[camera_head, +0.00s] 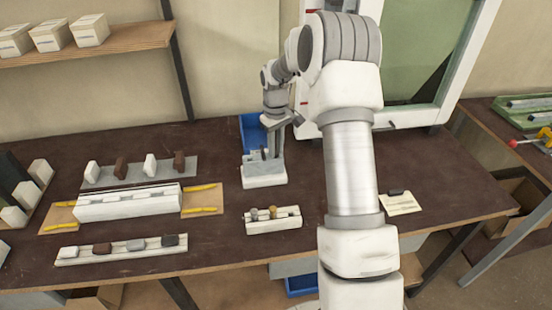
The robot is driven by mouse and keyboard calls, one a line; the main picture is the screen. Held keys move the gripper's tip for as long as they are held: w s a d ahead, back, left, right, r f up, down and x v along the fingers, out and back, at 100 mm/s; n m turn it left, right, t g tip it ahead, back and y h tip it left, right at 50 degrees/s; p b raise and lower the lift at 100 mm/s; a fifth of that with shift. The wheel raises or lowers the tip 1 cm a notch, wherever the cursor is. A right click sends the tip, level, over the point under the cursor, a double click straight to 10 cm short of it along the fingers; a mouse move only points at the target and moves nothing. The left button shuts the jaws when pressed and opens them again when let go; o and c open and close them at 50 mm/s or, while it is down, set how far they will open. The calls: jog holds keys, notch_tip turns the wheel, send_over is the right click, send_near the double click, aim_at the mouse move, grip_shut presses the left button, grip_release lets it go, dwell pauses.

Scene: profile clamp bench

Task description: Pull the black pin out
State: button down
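My arm reaches from the lower right over the bench and bends down to my gripper (272,143), above a small fixture (264,178) with a white base and a grey upright part. The gripper is at or just over the fixture's upper part; I cannot tell whether it touches. A small dark piece (263,154) shows there, perhaps the black pin, but it is too small and partly covered to be sure. Whether the fingers are open or shut on something does not show.
A blue bin (250,128) is behind the fixture. A long white profile (128,204) and rows of small blocks lie left. A paper card (402,205) lies right. A white-framed cabinet (395,118) stands behind.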

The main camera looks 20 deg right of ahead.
jog(key=shift+r+p, duration=0.6)
jog(key=shift+r, duration=0.25)
dwell(0.7)
notch_tip(320, 180, up, 8)
jog(key=p, duration=0.5)
dwell(0.7)
